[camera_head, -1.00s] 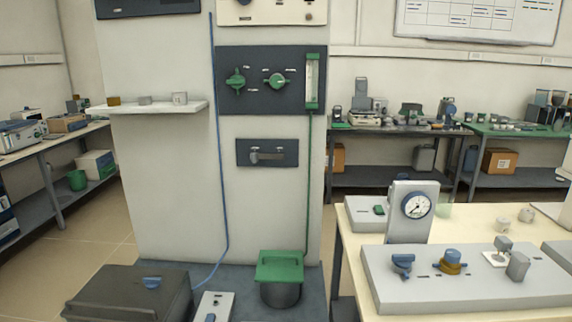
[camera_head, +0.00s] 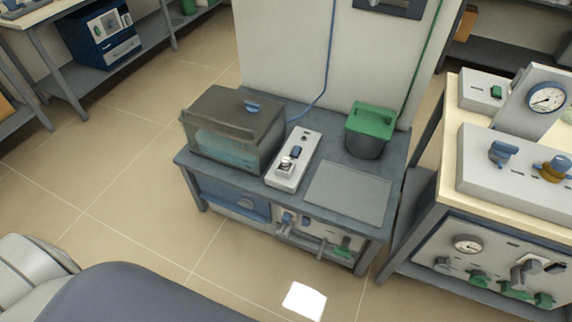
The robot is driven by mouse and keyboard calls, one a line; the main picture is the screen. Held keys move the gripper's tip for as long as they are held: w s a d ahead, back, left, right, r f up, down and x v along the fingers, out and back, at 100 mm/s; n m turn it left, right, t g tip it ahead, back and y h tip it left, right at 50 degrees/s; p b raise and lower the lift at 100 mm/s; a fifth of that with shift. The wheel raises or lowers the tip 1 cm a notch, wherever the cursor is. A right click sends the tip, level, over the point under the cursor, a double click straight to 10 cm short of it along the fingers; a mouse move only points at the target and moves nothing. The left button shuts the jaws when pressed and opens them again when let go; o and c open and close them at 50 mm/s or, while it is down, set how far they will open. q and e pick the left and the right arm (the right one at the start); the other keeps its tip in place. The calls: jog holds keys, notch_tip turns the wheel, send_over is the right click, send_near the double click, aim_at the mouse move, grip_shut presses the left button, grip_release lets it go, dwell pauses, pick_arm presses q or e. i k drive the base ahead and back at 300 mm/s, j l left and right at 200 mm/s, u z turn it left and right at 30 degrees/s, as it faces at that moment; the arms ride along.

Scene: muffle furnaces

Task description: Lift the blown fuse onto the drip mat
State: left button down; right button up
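A flat grey rectangular mat (camera_head: 348,193), which looks like the drip mat, lies bare on the front right of the low dark bench (camera_head: 277,200). Left of it stands a narrow white box (camera_head: 281,181) with a blue switch (camera_head: 296,152) and a small pale fitting (camera_head: 287,164). The fitting may hold the blown fuse, but it is too small to tell. Neither of my grippers is in view.
A dark-lidded tank (camera_head: 231,125) stands at the bench's left, and a green-lidded pot (camera_head: 369,131) behind the mat. A cream table with a gauge panel (camera_head: 512,168) is at right. Open floor lies left and in front. A white patch (camera_head: 304,301) shows on the floor.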

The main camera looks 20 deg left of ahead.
aim_at(285, 161)
jog(key=i+j, duration=0.8)
jog(key=i, duration=0.2)
